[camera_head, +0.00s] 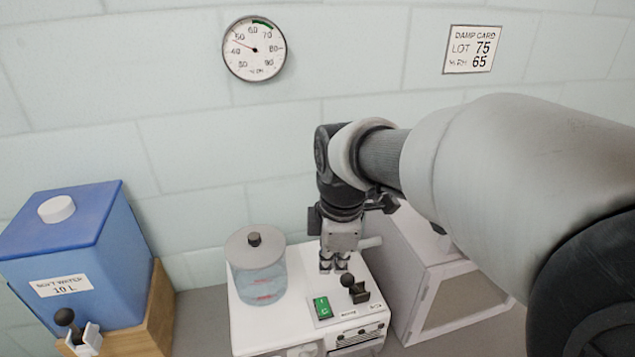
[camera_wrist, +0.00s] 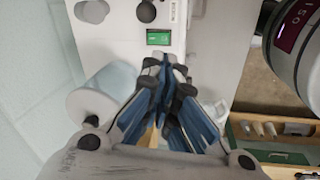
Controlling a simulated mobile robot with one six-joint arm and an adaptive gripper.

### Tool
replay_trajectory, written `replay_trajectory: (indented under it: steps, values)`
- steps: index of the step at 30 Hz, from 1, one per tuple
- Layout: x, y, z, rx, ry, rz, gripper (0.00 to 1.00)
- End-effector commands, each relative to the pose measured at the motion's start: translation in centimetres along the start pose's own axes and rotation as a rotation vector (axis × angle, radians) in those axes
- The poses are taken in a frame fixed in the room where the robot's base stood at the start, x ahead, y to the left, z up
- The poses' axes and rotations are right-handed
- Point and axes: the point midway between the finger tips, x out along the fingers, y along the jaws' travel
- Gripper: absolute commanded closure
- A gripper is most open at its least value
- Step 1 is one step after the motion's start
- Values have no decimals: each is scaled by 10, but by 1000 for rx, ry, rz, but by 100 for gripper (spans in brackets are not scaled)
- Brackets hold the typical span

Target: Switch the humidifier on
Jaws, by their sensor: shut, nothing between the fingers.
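The humidifier (camera_head: 243,326) is a white box with a clear water jar under a grey lid (camera_head: 257,270) at its left. A green rocker switch (camera_head: 322,307) is on its front part, beside a black-knobbed lever (camera_head: 353,288). The switch also shows in the wrist view (camera_wrist: 158,37), ahead of the fingertips. My gripper (camera_head: 334,267) points down over the humidifier's top, behind the switch and right of the jar. Its fingers are shut and empty, apart from the switch. In the wrist view the closed fingertips (camera_wrist: 165,64) sit just below the switch. Whether the switch is on cannot be told.
A blue soft-water tank (camera_head: 70,240) with a black-knobbed tap (camera_head: 72,322) stands on a wooden stand at left. A white cabinet (camera_head: 440,280) stands close at right. On the wall, a round gauge (camera_head: 254,49) reads between 40 and 50; a card (camera_head: 472,50) says 65 %RH.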

Motion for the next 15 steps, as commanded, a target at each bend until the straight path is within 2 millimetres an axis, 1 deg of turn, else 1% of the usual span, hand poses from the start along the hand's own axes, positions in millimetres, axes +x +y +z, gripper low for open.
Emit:
replay_trajectory:
  steps: [1,3,6,11,15]
  values:
    - [10,8,-9,-79,-1,-16,100]
    - [18,14,-17,-162,0,-27,100]
    - [25,19,-22,-225,0,-35,100]
    - [39,19,-23,-240,0,-38,100]
    - [66,18,-23,-238,0,-39,100]
